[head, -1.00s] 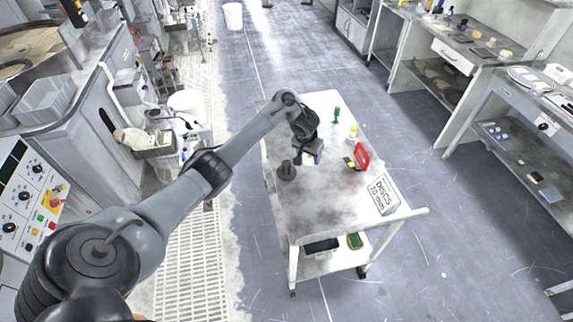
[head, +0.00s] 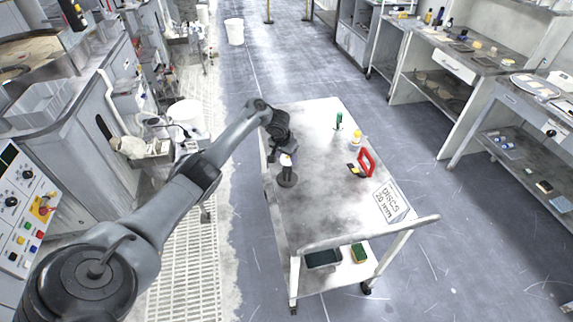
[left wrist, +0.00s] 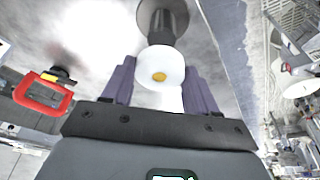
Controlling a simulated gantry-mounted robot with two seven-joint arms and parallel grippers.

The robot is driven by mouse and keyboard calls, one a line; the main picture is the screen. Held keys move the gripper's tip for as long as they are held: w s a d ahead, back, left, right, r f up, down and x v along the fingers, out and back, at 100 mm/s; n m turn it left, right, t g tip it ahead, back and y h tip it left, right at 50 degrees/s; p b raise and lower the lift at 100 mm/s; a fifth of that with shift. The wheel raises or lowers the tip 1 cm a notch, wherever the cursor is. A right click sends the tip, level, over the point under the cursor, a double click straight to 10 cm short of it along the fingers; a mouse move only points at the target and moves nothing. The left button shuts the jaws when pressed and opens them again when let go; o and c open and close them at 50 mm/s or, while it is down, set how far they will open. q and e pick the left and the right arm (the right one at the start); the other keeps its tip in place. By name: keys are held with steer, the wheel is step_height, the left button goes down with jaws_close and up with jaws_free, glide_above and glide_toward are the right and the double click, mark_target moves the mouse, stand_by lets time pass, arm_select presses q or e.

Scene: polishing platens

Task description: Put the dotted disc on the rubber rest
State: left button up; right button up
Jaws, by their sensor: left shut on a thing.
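The dotted disc (left wrist: 160,68) is white with one yellow dot on the face towards the left wrist camera. My left gripper (left wrist: 158,88) is shut on it, a purple-grey finger on each side. In the head view the disc (head: 287,160) shows small and pale at the tips of my left gripper (head: 286,157). The dark rubber rest (head: 287,181), a post on a round foot, stands on the cart just below. In the left wrist view the rest (left wrist: 165,18) is right behind the disc, which hides part of it. I cannot tell whether they touch. My right gripper is not in view.
The white cart top (head: 325,205) is clear in front of the rest. A red-framed object (head: 367,162), a small yellow-capped bottle (head: 356,140), a green item (head: 339,120) and a box marked discs (head: 391,203) stand towards its right side.

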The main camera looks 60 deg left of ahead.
mark_target(286, 160)
arm_select(q)
step_height(286, 160, down, 4)
steer(key=shift+r+b, duration=0.1)
steer(key=shift+b, duration=0.45)
steer(key=shift+r, duration=0.1)
steer(key=o, duration=1.1)
steer(key=shift+f, duration=0.2)
steer(key=shift+r, duration=0.15)
